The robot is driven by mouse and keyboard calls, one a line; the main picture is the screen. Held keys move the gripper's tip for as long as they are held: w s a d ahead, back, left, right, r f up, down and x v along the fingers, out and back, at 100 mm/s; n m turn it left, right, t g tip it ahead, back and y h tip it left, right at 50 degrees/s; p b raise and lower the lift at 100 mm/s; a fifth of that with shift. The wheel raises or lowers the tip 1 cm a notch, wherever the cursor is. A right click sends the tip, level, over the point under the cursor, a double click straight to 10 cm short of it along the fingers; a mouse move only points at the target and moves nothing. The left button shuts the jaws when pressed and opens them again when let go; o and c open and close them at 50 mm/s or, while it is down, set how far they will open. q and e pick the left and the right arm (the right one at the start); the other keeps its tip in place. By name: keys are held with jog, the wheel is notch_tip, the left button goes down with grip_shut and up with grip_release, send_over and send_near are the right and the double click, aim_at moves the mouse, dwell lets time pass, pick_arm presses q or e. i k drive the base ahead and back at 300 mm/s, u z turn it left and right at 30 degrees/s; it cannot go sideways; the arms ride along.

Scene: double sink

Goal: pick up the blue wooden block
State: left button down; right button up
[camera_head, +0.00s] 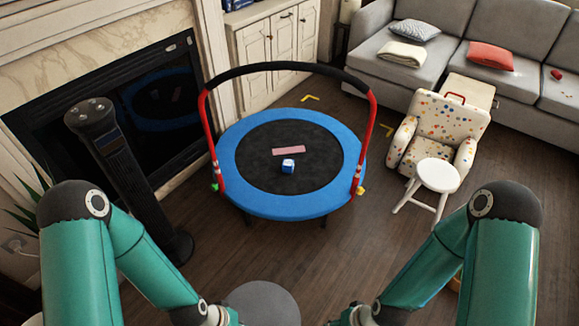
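A small blue block (288,166) with a pale top sits on the black mat of a small round trampoline (237,187) with a blue rim. It lies near the middle of the mat, just in front of a flat pink piece (288,150). My two green arms come in from the lower left and lower right. Both arms run down past the bottom edge of the picture, nearer to me than the trampoline. Only wrist parts show there; the fingers of both grippers are cut off. Nothing touches the block.
A red and black handlebar (285,67) arches over the trampoline's far side. A dark tower (118,160) and fireplace stand left. A white stool (438,175) and spotted armchair (437,125) stand right, before a grey sofa (460,50). Wooden floor is open around the trampoline's front.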

aim_at(288, 164)
jog(key=u, duration=0.05)
jog(key=i, duration=0.85)
jog(key=z, duration=0.2)
jog(key=k, duration=0.8)
jog(key=u, duration=0.15)
jog(key=i, duration=1.9)
jog(key=u, duration=0.3)
